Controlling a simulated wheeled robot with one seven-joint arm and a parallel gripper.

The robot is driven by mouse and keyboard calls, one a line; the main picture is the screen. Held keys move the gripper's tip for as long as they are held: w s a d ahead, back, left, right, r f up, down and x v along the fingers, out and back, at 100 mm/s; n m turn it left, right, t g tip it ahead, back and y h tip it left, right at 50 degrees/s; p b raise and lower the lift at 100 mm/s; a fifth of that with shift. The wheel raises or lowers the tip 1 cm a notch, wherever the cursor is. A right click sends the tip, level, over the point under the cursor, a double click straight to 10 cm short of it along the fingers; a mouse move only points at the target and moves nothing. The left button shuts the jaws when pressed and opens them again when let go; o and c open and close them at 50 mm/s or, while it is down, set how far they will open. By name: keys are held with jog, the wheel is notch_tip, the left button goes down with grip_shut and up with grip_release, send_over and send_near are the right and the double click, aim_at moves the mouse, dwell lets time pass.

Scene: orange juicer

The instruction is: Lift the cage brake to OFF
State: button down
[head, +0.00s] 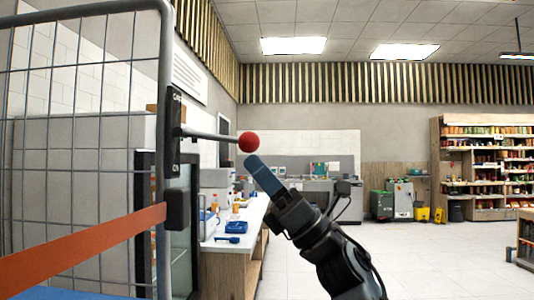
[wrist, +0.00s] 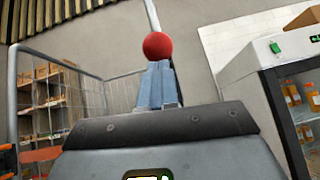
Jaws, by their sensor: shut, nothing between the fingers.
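The cage brake is a lever with a red ball knob (head: 248,142) on a thin grey rod (head: 210,135). The rod comes from a dark plate (head: 172,135) on the cage's upright post and runs nearly level to the right. My gripper (head: 254,163) is shut and empty, its blue fingers pointing up and left, with the tips just below the red ball. In the wrist view the red ball (wrist: 158,46) shows right beyond the shut fingertips (wrist: 158,68). I cannot tell whether the tips touch the ball.
The wire roll cage (head: 85,110) fills the left, with an orange strap (head: 80,250) across it. A counter (head: 235,250) with blue trays stands behind the brake. Shelves (head: 485,165) stand far right.

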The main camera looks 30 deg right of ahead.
notch_tip(320, 180, up, 10)
jog(key=g+h+p, duration=0.1)
jog(key=p, duration=0.5)
jog(key=shift+s+d+r+p, duration=0.15)
jog(key=shift+s+d+p, duration=0.1)
jog(key=shift+d+p, duration=0.15)
jog(key=shift+r+n+g, duration=0.1)
jog(key=shift+n+g, duration=0.2)
jog(key=shift+g, duration=0.1)
